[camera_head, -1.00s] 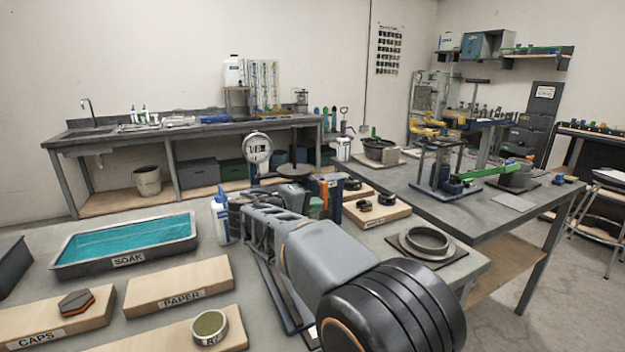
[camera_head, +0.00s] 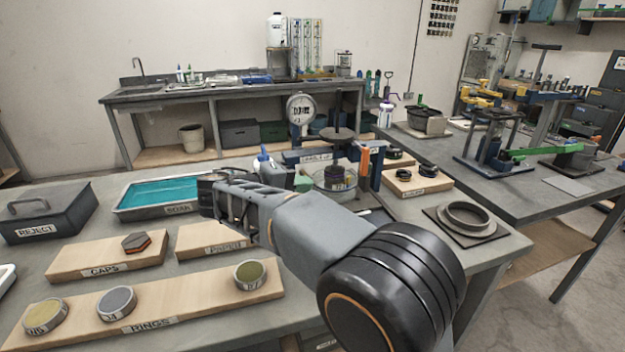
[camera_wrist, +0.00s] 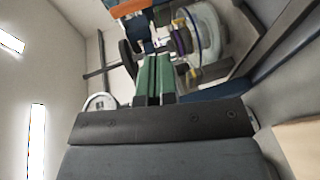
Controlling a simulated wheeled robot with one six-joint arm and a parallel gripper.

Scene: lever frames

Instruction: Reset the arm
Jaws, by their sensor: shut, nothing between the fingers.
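My arm reaches from the lower right over the workbench in the head view. My gripper (camera_head: 212,190) is at its far end, above the bench between the teal soak tray (camera_head: 160,194) and the lever press with its round dial (camera_head: 301,108). In the wrist view the green fingers of my gripper (camera_wrist: 154,62) lie side by side, shut and empty. Past them the wrist view shows the dial's rim (camera_wrist: 101,101) and a clear round vessel (camera_wrist: 208,35), tilted in the picture. My arm hides part of the PAPER board (camera_head: 205,240).
A grey REJECT box (camera_head: 45,212) stands at the left. The CAPS board (camera_head: 108,258) and RINGS board (camera_head: 190,300) lie in front. A board with black parts (camera_head: 415,180) and a ring on a dark plate (camera_head: 468,218) are to the right. Bare bench shows between them.

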